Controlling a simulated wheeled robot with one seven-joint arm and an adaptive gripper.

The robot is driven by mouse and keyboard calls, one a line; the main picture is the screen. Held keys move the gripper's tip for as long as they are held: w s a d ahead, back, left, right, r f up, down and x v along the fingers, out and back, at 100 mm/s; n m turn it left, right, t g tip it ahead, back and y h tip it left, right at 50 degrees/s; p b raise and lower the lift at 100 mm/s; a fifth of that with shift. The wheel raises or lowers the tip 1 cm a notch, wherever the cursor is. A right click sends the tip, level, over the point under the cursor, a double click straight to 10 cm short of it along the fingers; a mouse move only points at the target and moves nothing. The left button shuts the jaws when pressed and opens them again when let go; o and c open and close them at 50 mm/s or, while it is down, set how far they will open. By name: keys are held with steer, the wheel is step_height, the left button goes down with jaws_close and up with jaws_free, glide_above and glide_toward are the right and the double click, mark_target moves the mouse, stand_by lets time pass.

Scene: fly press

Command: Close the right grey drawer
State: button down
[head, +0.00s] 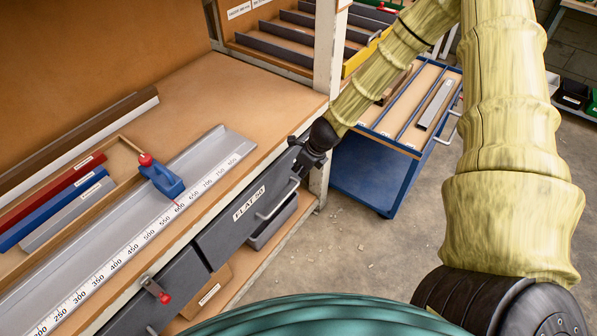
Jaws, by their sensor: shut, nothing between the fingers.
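The right grey drawer (232,225) sits under the bench top, with a "FLAT 50" label and a pale bar handle (278,201). Its front looks roughly in line with the left grey drawer (170,292); I see no clear gap, but cannot tell if it is fully in. My black gripper (302,158) is shut and empty at the right end of this drawer's front, close to its top corner and above the handle. Whether it touches the front cannot be told. The gripper partly hides that corner.
A measuring rail (125,235) with a blue stop (162,180) lies on the bench. A red-tipped clamp (155,290) hangs at the bench edge. A white post (328,50) and a blue cart (375,170) stand close to my gripper. The floor (370,260) in front is clear.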

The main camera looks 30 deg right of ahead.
steer(key=a+v, duration=0.1)
steer(key=v, duration=0.6)
steer(key=shift+d+r, duration=0.15)
steer(key=shift+d, duration=0.25)
